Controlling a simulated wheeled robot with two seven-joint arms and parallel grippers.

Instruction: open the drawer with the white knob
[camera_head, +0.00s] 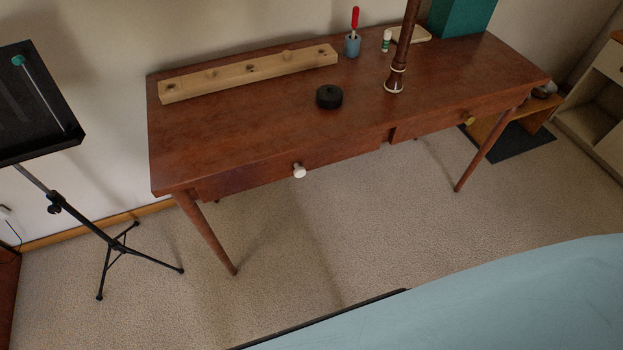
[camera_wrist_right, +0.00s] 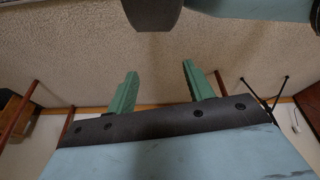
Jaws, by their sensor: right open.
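The drawer with the white knob (camera_head: 299,171) is the left one under the brown wooden table (camera_head: 240,117) in the head view. Its front (camera_head: 250,178) looks flush with the table's front, so the drawer appears shut. My right gripper (camera_wrist_right: 158,80) shows in the right wrist view with its two green fingers apart and nothing between them. It is away from the knob, which does not show in that view. My left gripper is in neither view.
A second drawer with a yellow knob (camera_head: 469,120) is at the right. On the table are a wooden block with holes (camera_head: 250,70), a black round item (camera_head: 329,96), a blue cup (camera_head: 352,46) and a dark upright instrument (camera_head: 398,65). A music stand (camera_head: 75,205) stands left. Carpet before the table is clear.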

